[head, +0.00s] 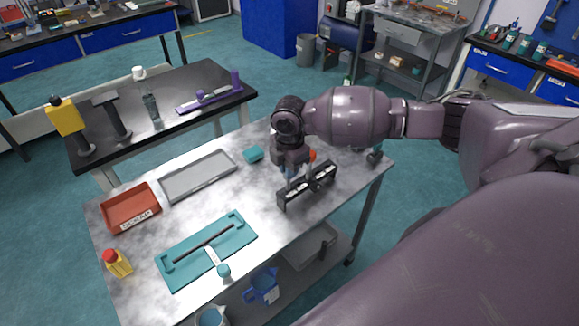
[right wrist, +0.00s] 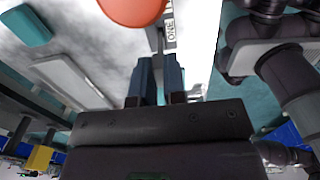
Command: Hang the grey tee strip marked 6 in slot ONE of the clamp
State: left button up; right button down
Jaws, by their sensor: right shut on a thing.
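The clamp (head: 292,199) is a dark rack standing on the metal table, with an orange-red knob (head: 312,155) above it. In the right wrist view a white label reading ONE (right wrist: 171,28) shows just beyond my fingertips, with the orange-red knob (right wrist: 133,10) to its left. My right gripper (head: 290,172) points down at the clamp's left half. In the right wrist view its two blue-grey fingers (right wrist: 158,72) are shut on a thin grey strip (right wrist: 159,44) in line with the ONE label. The strip's mark cannot be read, and whether it touches the slot cannot be told. My left gripper is out of view.
A teal mat (head: 183,273) with a dark rod lies at the front left. A grey tray (head: 163,190), a red SCRAP tray (head: 112,213), a yellow bottle (head: 119,265) and a teal block (head: 253,154) are also on the table. The table between mat and clamp is clear.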

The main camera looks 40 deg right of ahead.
dwell(0.5)
jog(key=shift+p, duration=0.5)
jog(key=shift+f, duration=0.15)
jog(key=shift+f, duration=0.25)
jog(key=shift+f, duration=0.1)
jog(key=shift+f+b, duration=0.25)
jog(key=shift+b, duration=0.05)
jog(key=shift+f, duration=0.35)
